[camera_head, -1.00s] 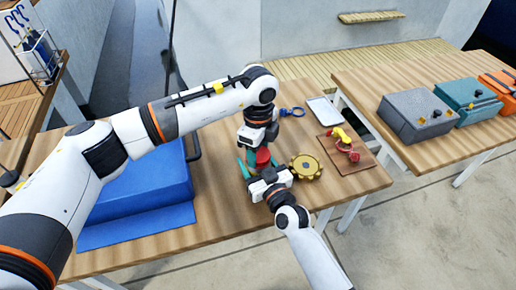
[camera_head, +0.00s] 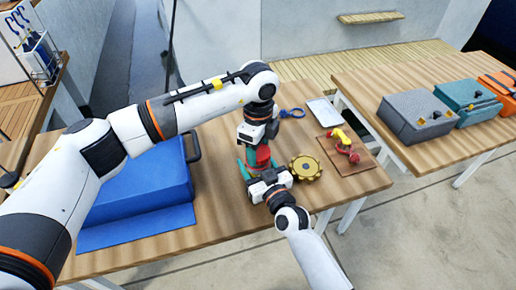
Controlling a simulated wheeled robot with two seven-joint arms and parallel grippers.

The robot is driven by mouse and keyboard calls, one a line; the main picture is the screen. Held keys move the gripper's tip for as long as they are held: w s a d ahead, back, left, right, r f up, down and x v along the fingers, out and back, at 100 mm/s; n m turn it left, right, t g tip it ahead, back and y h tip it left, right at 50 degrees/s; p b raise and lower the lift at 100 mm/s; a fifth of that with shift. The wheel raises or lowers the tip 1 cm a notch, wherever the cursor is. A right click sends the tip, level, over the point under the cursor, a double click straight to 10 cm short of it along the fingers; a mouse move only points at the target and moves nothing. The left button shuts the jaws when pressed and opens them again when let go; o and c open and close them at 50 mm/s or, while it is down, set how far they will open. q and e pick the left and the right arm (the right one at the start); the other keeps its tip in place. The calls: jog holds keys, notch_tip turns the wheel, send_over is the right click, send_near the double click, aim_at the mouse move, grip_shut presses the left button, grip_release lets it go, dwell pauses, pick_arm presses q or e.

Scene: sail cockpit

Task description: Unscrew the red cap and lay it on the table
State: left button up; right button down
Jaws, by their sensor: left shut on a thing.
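The red cap (camera_head: 263,153) is at the near middle of the table, upright, directly under my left gripper (camera_head: 257,149). The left gripper points down from above and is shut on the cap; its fingertips are small and partly hidden. My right gripper (camera_head: 260,168) comes in from the near side, low over the table, with teal finger parts on both sides of the red thing under the cap. That lower part is mostly hidden, and I cannot tell whether the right fingers touch it.
A yellow toothed wheel (camera_head: 305,168) lies close right of my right gripper. A brown board (camera_head: 357,163) with red and yellow parts, a pale tray (camera_head: 323,110) and a blue ring-ended tool (camera_head: 292,113) lie beyond. A blue case (camera_head: 140,185) fills the left. Bare wood (camera_head: 220,205) shows between.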

aim_at(258, 152)
pick_arm(q)
jog(key=shift+r, duration=0.5)
pick_arm(e)
jog(key=shift+f, duration=0.1)
pick_arm(q)
jog(key=shift+r, duration=2)
pick_arm(e)
jog(key=shift+c, duration=1.4)
grip_release()
